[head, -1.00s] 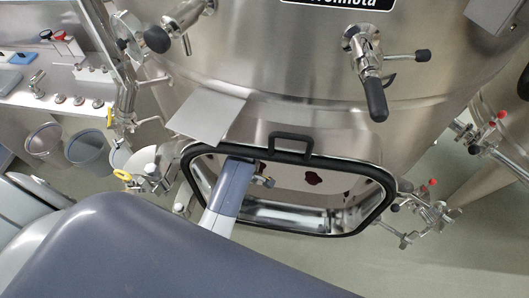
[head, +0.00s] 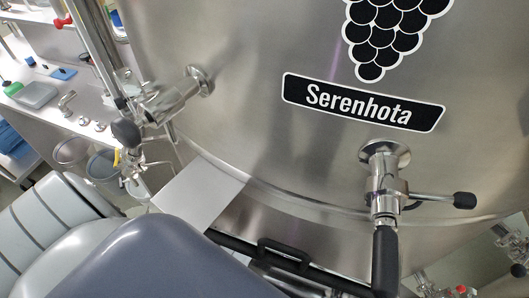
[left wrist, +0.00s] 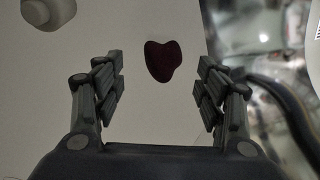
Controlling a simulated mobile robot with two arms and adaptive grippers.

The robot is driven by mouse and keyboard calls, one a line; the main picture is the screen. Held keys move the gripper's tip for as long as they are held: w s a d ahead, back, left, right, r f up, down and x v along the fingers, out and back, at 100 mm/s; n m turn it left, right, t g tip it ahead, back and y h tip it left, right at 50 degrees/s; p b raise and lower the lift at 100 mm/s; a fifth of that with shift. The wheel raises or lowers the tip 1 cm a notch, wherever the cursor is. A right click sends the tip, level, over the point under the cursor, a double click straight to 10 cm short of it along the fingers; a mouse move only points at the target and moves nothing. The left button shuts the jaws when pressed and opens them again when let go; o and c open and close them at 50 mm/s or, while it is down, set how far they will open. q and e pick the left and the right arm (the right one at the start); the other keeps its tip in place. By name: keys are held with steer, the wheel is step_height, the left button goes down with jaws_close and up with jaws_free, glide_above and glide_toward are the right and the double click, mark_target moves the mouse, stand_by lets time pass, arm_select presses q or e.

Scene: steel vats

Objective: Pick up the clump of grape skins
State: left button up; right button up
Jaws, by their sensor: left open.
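In the left wrist view a dark red clump of grape skins (left wrist: 163,60) lies on a pale, smooth surface. My left gripper (left wrist: 160,88) is open and empty. Its two fingers stand left and right of the clump in the picture, and the clump shows between and slightly beyond the fingertips, apart from both. The distance from the fingertips to the clump is hard to tell. The head view shows neither the clump nor the left gripper. My right gripper is in neither view.
A steel vat (head: 290,60) with a Serenhota label (head: 363,103) fills the head view. A valve with a black handle (head: 386,255) juts from it. A black hatch handle (head: 284,254) shows at the bottom. A bench (head: 60,110) stands at left.

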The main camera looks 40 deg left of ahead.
arm_select(q)
steer(key=shift+a+f, duration=0.15)
steer(key=shift+f, duration=0.6)
steer(key=f, duration=0.3)
steer(key=shift+s+a+p, duration=0.25)
steer(key=shift+a+p, duration=0.05)
steer(key=shift+p, duration=0.05)
steer(key=shift+f, duration=0.7)
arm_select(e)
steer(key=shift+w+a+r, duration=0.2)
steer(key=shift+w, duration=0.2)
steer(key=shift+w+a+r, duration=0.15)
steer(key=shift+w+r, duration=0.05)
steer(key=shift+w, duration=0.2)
arm_select(q)
steer(key=c, duration=1.2)
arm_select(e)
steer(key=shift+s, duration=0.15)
